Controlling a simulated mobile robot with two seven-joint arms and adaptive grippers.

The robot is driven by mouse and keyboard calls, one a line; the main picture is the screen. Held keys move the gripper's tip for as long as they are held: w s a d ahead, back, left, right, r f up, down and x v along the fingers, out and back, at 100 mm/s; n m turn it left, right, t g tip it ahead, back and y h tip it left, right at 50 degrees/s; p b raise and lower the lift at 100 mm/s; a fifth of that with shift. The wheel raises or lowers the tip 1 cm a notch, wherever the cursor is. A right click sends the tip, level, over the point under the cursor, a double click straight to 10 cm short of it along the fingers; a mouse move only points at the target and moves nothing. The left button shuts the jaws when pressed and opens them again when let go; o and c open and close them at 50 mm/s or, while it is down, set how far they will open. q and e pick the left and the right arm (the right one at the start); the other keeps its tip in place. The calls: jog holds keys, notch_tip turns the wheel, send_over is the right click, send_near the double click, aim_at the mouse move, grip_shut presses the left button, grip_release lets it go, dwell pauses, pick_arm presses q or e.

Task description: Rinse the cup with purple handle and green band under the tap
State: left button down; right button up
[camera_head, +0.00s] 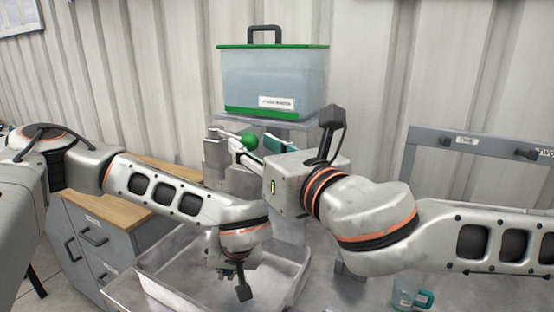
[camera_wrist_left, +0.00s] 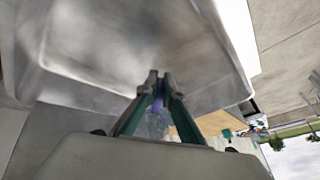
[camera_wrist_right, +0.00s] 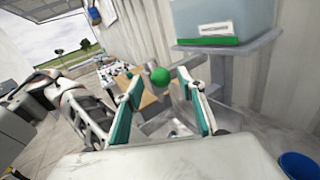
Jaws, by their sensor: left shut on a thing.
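My left gripper (camera_head: 238,272) hangs low over the metal sink basin (camera_head: 165,290). In the left wrist view its fingers (camera_wrist_left: 158,82) are shut on the purple handle (camera_wrist_left: 157,104) of a cup. The cup's body and green band are mostly hidden, and its tilt is unclear. My right gripper (camera_head: 240,141) is open, with a round green knob (camera_head: 249,142) at the tap in front of its fingers. In the right wrist view the knob (camera_wrist_right: 160,76) appears between the spread fingers (camera_wrist_right: 160,84). I cannot tell whether they touch it. The spout is mostly hidden.
A water tank (camera_head: 272,80) with a green lid stands on a shelf above the tap. Another cup with a teal handle (camera_head: 424,299) stands at the lower right. A drawer cabinet (camera_head: 95,240) is at left, and a blue bucket (camera_wrist_right: 299,166) shows in the right wrist view.

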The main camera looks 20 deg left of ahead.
aim_at(241, 140)
jog(key=v, duration=0.9)
jog(key=shift+d, duration=0.15)
jog(key=shift+w, duration=0.1)
dwell(0.6)
jog(key=shift+w+a+f+n+g+y, duration=0.15)
jog(key=shift+w+n+g+y, duration=0.2)
jog(key=shift+w+g+y, duration=0.45)
jog(key=shift+w+a+r+n+g+y, duration=0.15)
jog(key=shift+w+n+g+y, duration=0.3)
jog(key=shift+w+g, duration=0.65)
jog(key=x, duration=1.1)
jog(key=shift+a+f, duration=0.1)
jog(key=shift+a, duration=0.35)
jog(key=shift+a, duration=0.1)
grip_shut()
